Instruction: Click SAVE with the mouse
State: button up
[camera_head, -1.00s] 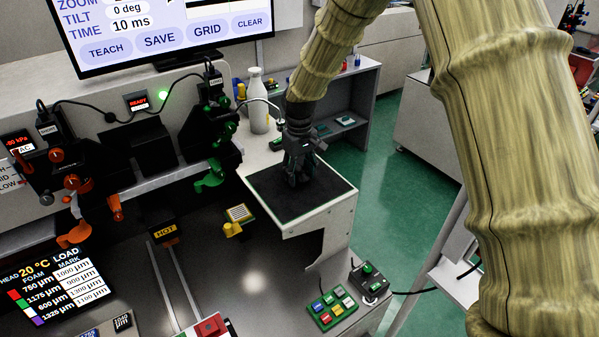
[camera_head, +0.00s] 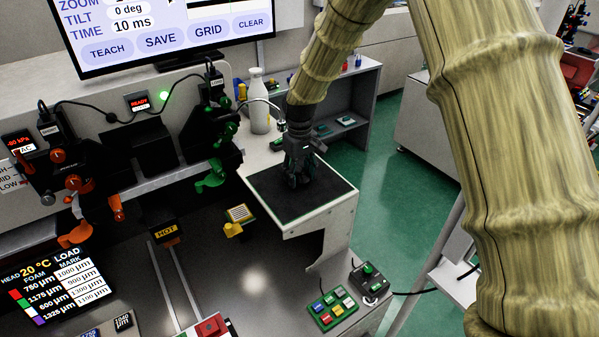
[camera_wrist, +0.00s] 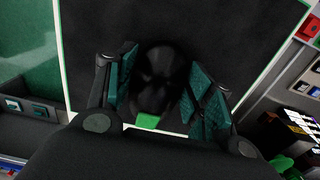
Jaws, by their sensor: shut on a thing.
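The dark mouse (camera_wrist: 158,80) with a green patch sits on the black mouse pad (camera_head: 326,192); in the head view my gripper mostly hides it. My gripper (camera_wrist: 165,92) is lowered over the pad, with its teal-padded fingers closed on the mouse's two sides; it also shows in the head view (camera_head: 297,178). The monitor (camera_head: 165,68) stands at the upper left, cut off by the picture's top edge. Its SAVE button (camera_head: 160,40) lies between TEACH and GRID. A small dark pointer-like shape shows at the top edge, right of the TIME value.
A white bottle (camera_head: 258,105) stands behind the pad. A yellow-and-white block (camera_head: 239,214) is left of it. A colored button box (camera_head: 332,309) and a green-knob box (camera_head: 370,282) are in front. Bare pad lies around the mouse.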

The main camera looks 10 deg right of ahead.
aim_at(304, 191)
jog(key=shift+f, duration=0.15)
jog(key=shift+s, duration=0.1)
jog(key=shift+s+d+p, duration=0.2)
jog(key=shift+s+p, duration=0.3)
jog(key=shift+s, duration=1.5)
jog(key=o, duration=1.1)
notch_tip(304, 191, up, 12)
